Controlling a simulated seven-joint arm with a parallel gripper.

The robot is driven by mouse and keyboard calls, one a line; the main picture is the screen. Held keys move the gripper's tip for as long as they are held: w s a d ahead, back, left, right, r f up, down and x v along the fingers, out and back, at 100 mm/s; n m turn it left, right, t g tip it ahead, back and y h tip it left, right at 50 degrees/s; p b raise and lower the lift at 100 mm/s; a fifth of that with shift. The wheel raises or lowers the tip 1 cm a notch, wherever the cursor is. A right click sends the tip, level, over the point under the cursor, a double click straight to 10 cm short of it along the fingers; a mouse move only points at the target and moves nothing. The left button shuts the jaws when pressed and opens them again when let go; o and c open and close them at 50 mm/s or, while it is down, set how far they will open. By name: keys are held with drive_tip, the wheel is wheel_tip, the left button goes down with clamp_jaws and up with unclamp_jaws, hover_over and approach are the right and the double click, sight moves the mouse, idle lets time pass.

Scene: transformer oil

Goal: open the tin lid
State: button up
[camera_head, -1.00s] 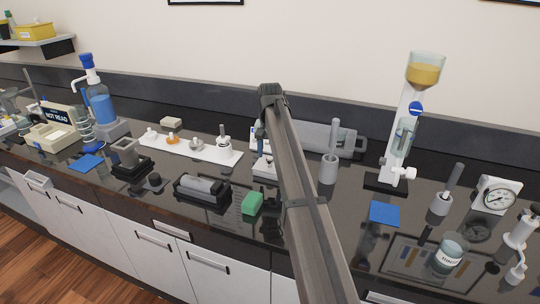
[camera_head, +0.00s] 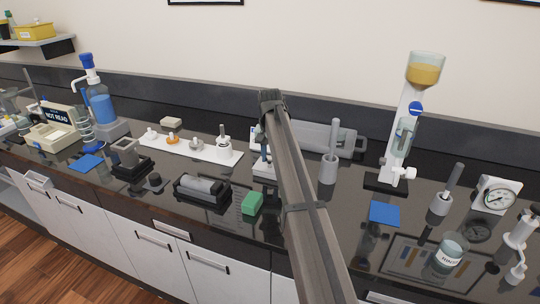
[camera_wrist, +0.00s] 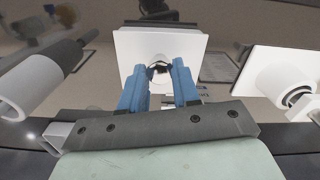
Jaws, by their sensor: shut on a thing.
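My gripper (camera_wrist: 161,72) shows in the wrist view as two blue fingers. They are close together on a small dark and pale piece (camera_wrist: 159,68) over a white square base (camera_wrist: 126,48). The fingers partly hide this piece, so I cannot tell for sure whether it is a tin lid. In the head view my arm covers most of this spot, and a white stand base (camera_head: 264,170) shows just left of the arm. No clearly separate tin lid can be made out.
A green block (camera_head: 252,203) and a dark tray (camera_head: 203,189) lie left of my arm. A grey cylinder with a rod (camera_head: 328,169) stands close on the right. A tall white stand (camera_head: 394,150) is farther right. A long white strip (camera_head: 200,148) with several small items lies left.

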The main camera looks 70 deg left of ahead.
clamp_jaws()
